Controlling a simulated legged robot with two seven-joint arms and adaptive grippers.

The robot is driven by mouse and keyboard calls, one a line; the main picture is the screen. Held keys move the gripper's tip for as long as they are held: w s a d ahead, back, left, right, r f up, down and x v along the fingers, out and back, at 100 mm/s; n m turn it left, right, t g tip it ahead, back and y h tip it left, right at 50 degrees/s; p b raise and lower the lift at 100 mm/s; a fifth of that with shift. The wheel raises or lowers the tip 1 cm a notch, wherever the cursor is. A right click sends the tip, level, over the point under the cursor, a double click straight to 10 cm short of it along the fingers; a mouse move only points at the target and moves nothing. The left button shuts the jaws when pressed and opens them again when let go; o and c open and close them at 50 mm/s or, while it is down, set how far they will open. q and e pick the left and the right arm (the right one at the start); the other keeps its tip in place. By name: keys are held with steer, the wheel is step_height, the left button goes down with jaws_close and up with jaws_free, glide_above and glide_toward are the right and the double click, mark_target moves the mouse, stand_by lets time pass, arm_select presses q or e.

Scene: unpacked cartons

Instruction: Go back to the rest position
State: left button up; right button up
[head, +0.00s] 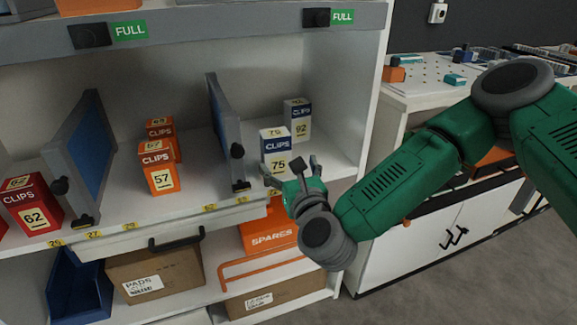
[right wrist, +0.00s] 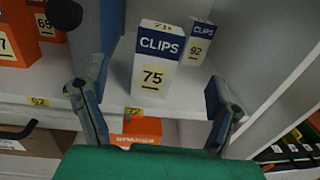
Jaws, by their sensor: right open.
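My right gripper (head: 290,172) is at the front edge of the shelf, at the end of my green right arm. Its two fingers are spread and nothing is between them. A white and blue clips box marked 75 (head: 275,150) stands upright on the shelf just beyond the fingertips. In the right wrist view the same box (right wrist: 158,65) shows past the open fingers and appears clear of them. A second white and blue box marked 92 (head: 298,120) stands behind it. My left gripper is not in view.
A grey divider (head: 226,130) stands left of the 75 box. Orange boxes such as the one marked 57 (head: 160,167) and a red box (head: 32,204) are farther left. The shelf's side wall (head: 365,95) is on the right. An orange spares bin (head: 268,237) sits below.

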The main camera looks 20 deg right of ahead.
steer(key=s+a+f+n+g+y+p, duration=0.2)
steer(key=s+a+f+n+g+y, duration=0.15)
steer(key=s+f+n, duration=0.45)
steer(key=s+a+f+n+g+y+p, duration=0.1)
steer(key=s+a+f+n+g+y, duration=0.1)
steer(key=s+f+n+g, duration=0.55)
steer(key=s+d+f+n+g+h+p, duration=0.2)
steer(key=s+d+f+n+g, duration=0.1)
steer(key=s+d+n, duration=0.5)
steer(key=s+d+f+n+g+h+p, duration=0.1)
steer(key=s+d+f+n+g+h, duration=0.2)
steer(key=s+d+n, duration=0.5)
steer(key=s+n, duration=0.4)
steer(key=n, duration=0.1)
steer(key=shift+s+p, duration=0.25)
steer(key=shift+p, duration=0.1)
